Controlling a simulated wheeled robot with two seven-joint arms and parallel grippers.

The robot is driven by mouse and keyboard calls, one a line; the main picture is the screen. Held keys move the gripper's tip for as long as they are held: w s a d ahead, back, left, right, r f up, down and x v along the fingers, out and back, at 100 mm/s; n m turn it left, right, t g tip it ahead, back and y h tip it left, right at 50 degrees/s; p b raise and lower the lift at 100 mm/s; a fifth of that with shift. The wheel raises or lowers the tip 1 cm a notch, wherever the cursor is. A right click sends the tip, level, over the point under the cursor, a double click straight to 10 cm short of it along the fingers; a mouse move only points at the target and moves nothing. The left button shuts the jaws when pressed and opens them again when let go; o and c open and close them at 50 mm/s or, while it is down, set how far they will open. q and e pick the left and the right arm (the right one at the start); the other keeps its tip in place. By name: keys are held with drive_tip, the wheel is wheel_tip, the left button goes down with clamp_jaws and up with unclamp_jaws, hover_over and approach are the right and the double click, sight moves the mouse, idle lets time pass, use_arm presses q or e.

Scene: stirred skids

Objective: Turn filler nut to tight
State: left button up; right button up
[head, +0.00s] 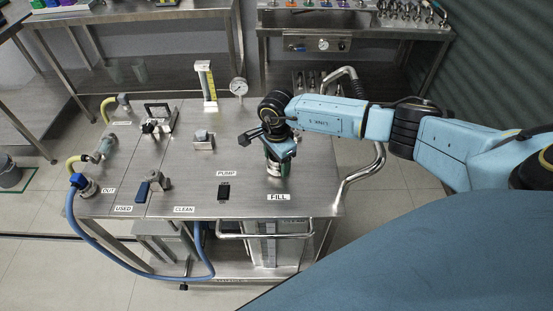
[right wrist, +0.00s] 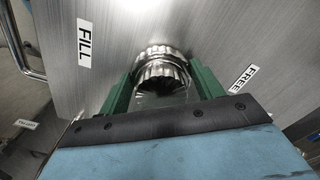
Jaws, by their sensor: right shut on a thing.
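The filler nut (right wrist: 160,68) is a shiny, ridged metal cap on the steel top, between the FILL and FREE labels in the right wrist view. My right gripper (right wrist: 163,84) is shut on it, with one green finger on each side. In the head view my right gripper (head: 277,168) points down at the cart top just behind the FILL label (head: 278,197), and it hides the nut. No tight mark can be read in either view. My left gripper is not in view.
The steel cart top (head: 240,150) carries a gauge (head: 239,87), a black PUMP switch (head: 224,191), a clamp block (head: 203,140) and a blue hose (head: 85,225) at the left. A bent tube rail (head: 365,172) runs along the right edge. The front middle is mostly clear.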

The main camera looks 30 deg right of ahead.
drive_tip(key=shift+m, duration=0.6)
drive_tip(key=shift+w+m, duration=0.15)
drive_tip(key=shift+m, duration=1.95)
drive_tip(key=shift+w+d+m+p, duration=0.15)
drive_tip(key=shift+m+p, duration=0.25)
drive_tip(key=shift+m, duration=2.5)
drive_tip(key=shift+d+r+m+p, duration=0.15)
drive_tip(key=shift+m+p, duration=0.7)
drive_tip(key=shift+m, duration=1.95)
drive_tip(key=shift+d+m+p, duration=0.1)
drive_tip(key=shift+m+p, duration=0.85)
drive_tip(key=shift+m, duration=2.05)
drive_tip(key=o, duration=1)
